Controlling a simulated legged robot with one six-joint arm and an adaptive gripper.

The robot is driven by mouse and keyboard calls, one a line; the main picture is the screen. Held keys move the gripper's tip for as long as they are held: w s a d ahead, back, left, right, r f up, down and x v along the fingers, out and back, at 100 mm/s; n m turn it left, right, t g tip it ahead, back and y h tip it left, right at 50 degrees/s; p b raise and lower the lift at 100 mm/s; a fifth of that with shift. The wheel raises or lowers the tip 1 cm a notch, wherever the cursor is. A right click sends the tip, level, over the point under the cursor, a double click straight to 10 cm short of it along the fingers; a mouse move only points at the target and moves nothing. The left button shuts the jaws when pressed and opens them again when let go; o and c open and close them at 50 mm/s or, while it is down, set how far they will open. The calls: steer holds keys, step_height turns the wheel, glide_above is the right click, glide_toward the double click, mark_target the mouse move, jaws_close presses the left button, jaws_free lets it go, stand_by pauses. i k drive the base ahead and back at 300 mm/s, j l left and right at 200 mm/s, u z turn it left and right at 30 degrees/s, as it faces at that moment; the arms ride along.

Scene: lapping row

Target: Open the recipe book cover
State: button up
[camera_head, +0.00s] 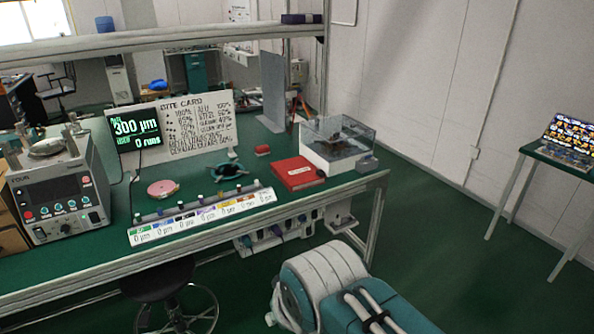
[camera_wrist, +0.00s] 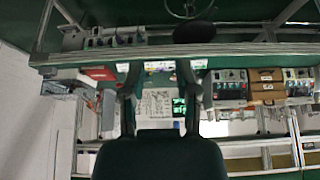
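The red recipe book (camera_head: 299,172) lies flat on the green bench top, near its right end. Its cover looks shut. In the wrist view, which is upside down, a small red patch (camera_wrist: 100,73) left of my fingers appears to be the book. My gripper (camera_wrist: 159,70) shows there with its two dark fingers spread apart and nothing between them. It is away from the book, in free space in front of the bench. The head view does not show the fingers.
A clear-lidded box (camera_head: 338,145) stands close behind and right of the book. A row of labelled pots (camera_head: 203,213), a pink disc (camera_head: 162,188) and a dark green ring-shaped thing (camera_head: 229,171) lie to its left. A stool (camera_head: 175,295) stands below the bench front.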

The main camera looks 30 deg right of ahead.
mark_target(298, 170)
steer(key=i+l, duration=0.3)
steer(key=l, duration=0.15)
steer(key=i+l, duration=0.25)
steer(key=l, duration=0.2)
steer(key=i+l, duration=0.3)
steer(key=l, duration=0.15)
steer(key=i+l, duration=0.25)
steer(key=l, duration=0.2)
steer(key=i+l, duration=0.3)
steer(key=l, duration=0.15)
steer(key=i+l, duration=0.25)
steer(key=l, duration=0.25)
